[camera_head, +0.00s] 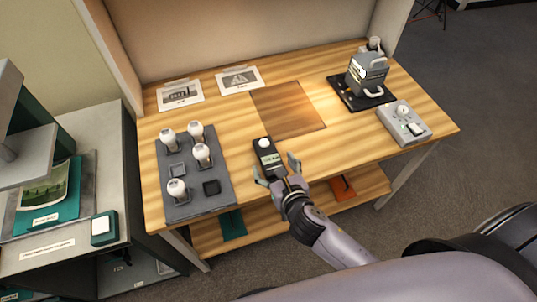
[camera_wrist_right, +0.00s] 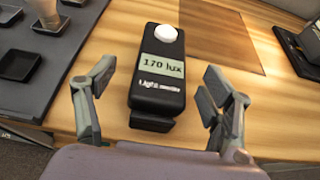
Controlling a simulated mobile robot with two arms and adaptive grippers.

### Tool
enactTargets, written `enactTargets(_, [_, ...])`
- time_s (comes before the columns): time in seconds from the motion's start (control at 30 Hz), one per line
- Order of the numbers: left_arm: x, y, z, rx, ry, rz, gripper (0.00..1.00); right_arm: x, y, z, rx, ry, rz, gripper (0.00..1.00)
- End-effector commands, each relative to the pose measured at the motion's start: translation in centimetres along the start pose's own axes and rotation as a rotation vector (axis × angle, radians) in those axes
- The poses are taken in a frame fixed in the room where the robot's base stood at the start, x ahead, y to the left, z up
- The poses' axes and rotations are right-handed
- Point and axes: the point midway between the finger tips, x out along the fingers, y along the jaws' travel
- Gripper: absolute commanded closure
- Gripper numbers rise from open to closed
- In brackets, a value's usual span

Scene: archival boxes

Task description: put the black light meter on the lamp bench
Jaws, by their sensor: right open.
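The black light meter (camera_head: 267,157) lies on the wooden lamp bench (camera_head: 230,103), near its front edge. In the right wrist view the light meter (camera_wrist_right: 159,80) shows a white dome at its far end and a screen reading 170 lux. My right gripper (camera_head: 277,172) is open at the meter's near end. In the wrist view the fingers of the right gripper (camera_wrist_right: 155,98) stand apart on either side of the meter, with gaps to it. My left gripper is not in view.
A grey tray (camera_head: 214,205) with several white bulbs stands left of the meter. A darker square patch (camera_head: 288,108) lies behind it. A grey lamp device (camera_head: 367,74) and a grey box with a dial (camera_head: 404,122) stand at the right. Two printed sheets lie at the back.

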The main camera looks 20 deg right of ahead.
Motion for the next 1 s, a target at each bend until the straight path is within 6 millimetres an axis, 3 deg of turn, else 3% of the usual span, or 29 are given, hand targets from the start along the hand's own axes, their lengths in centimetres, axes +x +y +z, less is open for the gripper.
enactTargets(0.3, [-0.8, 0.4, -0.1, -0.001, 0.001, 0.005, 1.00, 4.2, -0.3, 0.3, 0.002, 0.000, -0.001, 0.25])
enactTargets(0.6, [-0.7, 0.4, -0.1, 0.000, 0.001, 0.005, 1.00, 4.6, -0.3, 0.3, 0.001, -0.001, 0.000, 0.25])
enactTargets(1.0, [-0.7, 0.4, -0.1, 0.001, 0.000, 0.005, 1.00, 4.6, -0.3, 0.2, 0.001, 0.000, 0.000, 0.51])
